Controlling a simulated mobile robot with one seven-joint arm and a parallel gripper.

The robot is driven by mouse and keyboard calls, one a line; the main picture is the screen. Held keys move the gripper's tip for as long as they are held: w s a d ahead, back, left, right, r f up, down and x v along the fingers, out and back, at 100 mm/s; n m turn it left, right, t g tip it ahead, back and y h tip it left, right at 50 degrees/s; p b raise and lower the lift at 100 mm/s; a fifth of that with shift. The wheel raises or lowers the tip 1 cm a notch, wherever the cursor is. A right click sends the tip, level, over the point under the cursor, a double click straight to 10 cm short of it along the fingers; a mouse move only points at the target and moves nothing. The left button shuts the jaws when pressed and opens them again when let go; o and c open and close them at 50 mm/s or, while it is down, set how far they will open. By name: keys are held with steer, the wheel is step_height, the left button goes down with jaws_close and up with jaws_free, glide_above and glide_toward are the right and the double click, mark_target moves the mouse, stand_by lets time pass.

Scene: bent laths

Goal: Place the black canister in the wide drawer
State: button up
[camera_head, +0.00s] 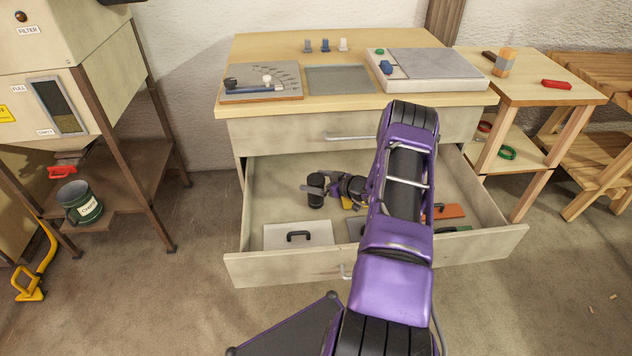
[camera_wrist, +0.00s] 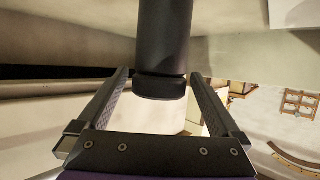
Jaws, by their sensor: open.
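The black canister (camera_head: 316,197) is upright inside the open wide drawer (camera_head: 262,190), in its left middle part. I cannot tell for sure whether its base touches the drawer floor. My gripper (camera_head: 324,187) reaches down into the drawer from the right, with its fingers beside the canister. In the wrist view the canister (camera_wrist: 163,45) stands between the two open fingers of my gripper (camera_wrist: 158,76), with a gap visible on each side. My arm hides part of the drawer's middle and right.
The worktop (camera_head: 345,48) above carries a tool board (camera_head: 285,70) and a grey slab (camera_head: 440,63). A green mug (camera_head: 82,204) sits at left.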

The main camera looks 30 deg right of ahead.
steer(key=p+v, duration=0.1)
steer(key=v, duration=1.1)
